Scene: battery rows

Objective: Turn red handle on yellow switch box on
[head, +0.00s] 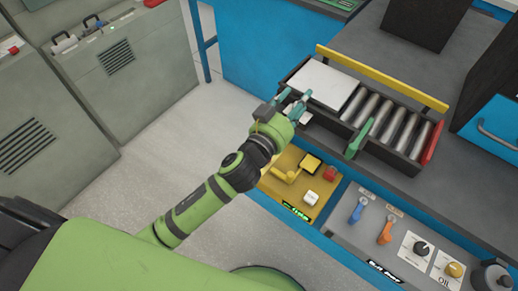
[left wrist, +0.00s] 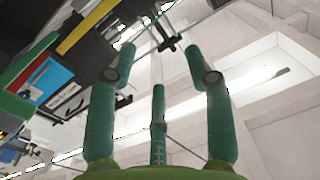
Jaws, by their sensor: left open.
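A yellow switch box (head: 316,204) is set into the front of the blue-edged workbench. On it are a yellow lever (head: 289,176), a white button (head: 311,197), a small green display (head: 296,211) and a red part (head: 330,173) at its right side. I cannot tell whether this red part is the handle or how it is turned. My left gripper (head: 298,101) is open and empty, above and beyond the box, near the left end of a roller tray. Its spread fingers show in the left wrist view (left wrist: 158,60) with nothing between them. My right gripper is not in view.
The dark roller tray (head: 353,146) holds a white plate (head: 323,84), with green and red blocks at its edge. A grey panel (head: 345,222) with blue and orange handles and knobs is right of the box. Grey cabinets (head: 100,70) stand left; floor lies between.

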